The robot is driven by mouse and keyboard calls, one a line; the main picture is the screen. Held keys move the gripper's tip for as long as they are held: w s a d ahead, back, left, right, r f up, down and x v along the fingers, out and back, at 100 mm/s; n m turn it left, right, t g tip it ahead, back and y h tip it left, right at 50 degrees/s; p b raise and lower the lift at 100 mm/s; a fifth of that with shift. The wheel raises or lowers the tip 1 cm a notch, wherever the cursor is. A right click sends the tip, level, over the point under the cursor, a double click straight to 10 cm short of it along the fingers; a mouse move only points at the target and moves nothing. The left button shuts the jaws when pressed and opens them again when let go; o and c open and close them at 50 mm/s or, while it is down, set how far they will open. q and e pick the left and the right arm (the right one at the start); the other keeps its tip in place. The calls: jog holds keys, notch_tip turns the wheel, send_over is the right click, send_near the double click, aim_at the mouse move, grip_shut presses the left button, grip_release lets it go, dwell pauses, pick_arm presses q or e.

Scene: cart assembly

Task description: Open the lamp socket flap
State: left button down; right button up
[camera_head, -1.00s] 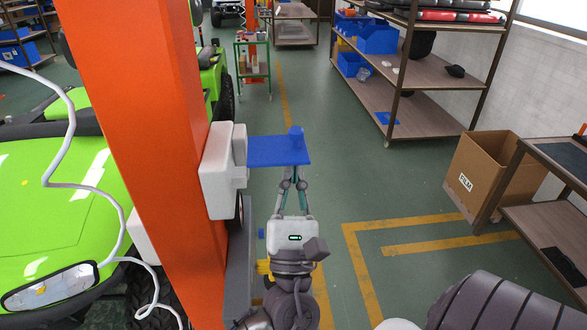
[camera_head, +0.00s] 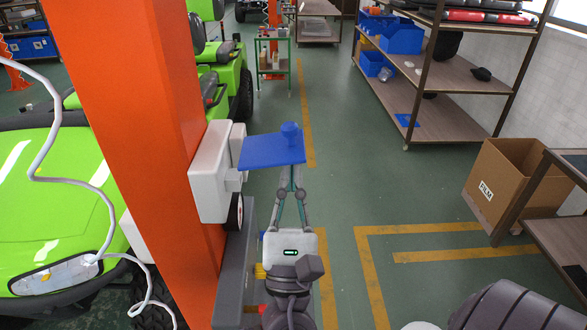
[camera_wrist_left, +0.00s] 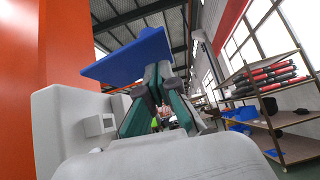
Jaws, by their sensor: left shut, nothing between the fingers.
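The lamp socket is a white box (camera_head: 210,172) on the side of the orange post; it also shows in the left wrist view (camera_wrist_left: 75,125). Its blue flap (camera_head: 268,151) sticks out from the box, roughly level, with a round blue knob (camera_head: 290,135) at its outer end. The left wrist view shows the flap's underside (camera_wrist_left: 125,62). My left gripper (camera_head: 291,186) is shut and empty, with its fingertips under the outer part of the flap. I cannot tell whether the fingertips touch it. My right gripper is out of view.
The orange post (camera_head: 140,120) stands close on the left, with a green vehicle (camera_head: 60,200) and a white cable (camera_head: 45,180) beyond it. A cardboard box (camera_head: 495,190) and shelves (camera_head: 450,80) stand at the right. The floor between is clear.

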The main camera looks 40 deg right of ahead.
pick_arm(q)
jog(key=v, duration=1)
jog(key=w+a+f+n+g+y, duration=0.1)
jog(key=w+a+f+n+y, duration=0.3)
jog(key=w+a+n+y, duration=0.45)
jog(key=w+a+f+n+g+y, duration=0.1)
jog(key=w+a+f+n+y, duration=0.25)
jog(key=a+n+y, duration=0.55)
jog(key=s+a+f+n+g+y, duration=0.1)
jog(key=s+a+f+n+g, duration=0.1)
jog(key=a+f+n+g, duration=0.45)
jog(key=s+a+f+n+g, duration=0.2)
jog(key=a+f+n+g, duration=0.1)
jog(key=a+f+n, duration=0.55)
jog(key=s+a+f+n+g+h, duration=0.1)
jog(key=s+a+f+n+g, duration=0.3)
jog(key=s, duration=0.3)
jog(key=s+a+f+n+g+h, duration=0.2)
jog(key=s+a+f+n+g, duration=0.15)
jog(key=s+n, duration=0.3)
notch_tip(320, 180, down, 30)
jog(key=s+m+b, duration=0.1)
jog(key=s+b, duration=0.1)
jog(key=b, duration=0.1)
jog(key=s+a+f+g+b, duration=0.1)
jog(key=s+a+f+b, duration=0.1)
jog(key=s+f, duration=1.4)
jog(key=shift+s+f+g+y, duration=0.2)
jog(key=shift+f+g+y, duration=0.15)
jog(key=shift+f, duration=0.55)
